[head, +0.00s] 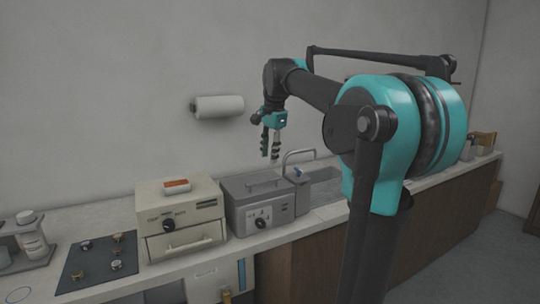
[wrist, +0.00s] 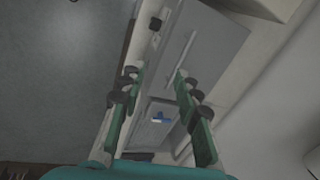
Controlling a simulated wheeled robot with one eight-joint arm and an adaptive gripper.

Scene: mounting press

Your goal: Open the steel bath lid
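The steel bath (head: 259,209) is a grey box on the counter with a dial on its front. Its lid (head: 248,184) lies flat and closed on top, with a long bar handle (head: 264,182). In the wrist view the lid (wrist: 205,45) and its handle (wrist: 181,59) show beyond the fingertips. My gripper (head: 270,156) hangs with its fingers down, above the lid's right rear part and apart from it. In the wrist view my gripper (wrist: 156,76) has its two fingers spread, with nothing between them.
A cream press unit (head: 181,216) with a red-topped block on it stands left of the bath. A sink (head: 326,184) with a curved tap (head: 299,153) is close on the right. A paper roll (head: 218,106) hangs on the wall behind.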

